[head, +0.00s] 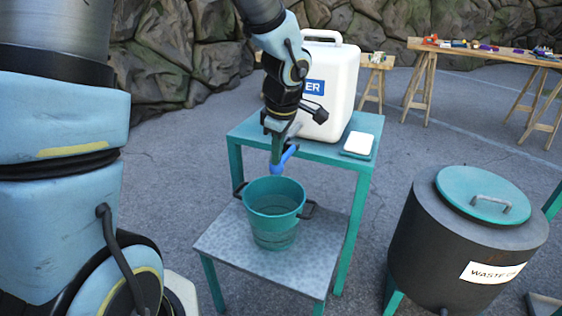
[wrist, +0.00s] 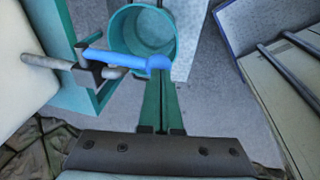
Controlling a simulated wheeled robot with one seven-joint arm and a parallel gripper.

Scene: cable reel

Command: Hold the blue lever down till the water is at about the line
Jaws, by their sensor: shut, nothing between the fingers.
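The blue lever (head: 287,156) sticks out from the tap of the white water container (head: 336,85). In the wrist view the lever (wrist: 112,58) runs right from the grey metal tap (wrist: 62,66) to a rounded end. My gripper (head: 277,158) is shut and empty. In the wrist view its green fingertips (wrist: 160,76) meet the lever's rounded end and appear to touch it. The green bucket (head: 274,198) stands upright below the tap. Its inside shows in the wrist view (wrist: 125,28). I cannot make out a water level, a stream or the line.
The bucket stands on a low grey-topped stand (head: 222,240). The container stands on a teal table (head: 256,127) with a small white-topped item (head: 358,143). A dark waste drum (head: 440,235) with a teal lid is at right. A wooden trestle table (head: 470,50) is behind.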

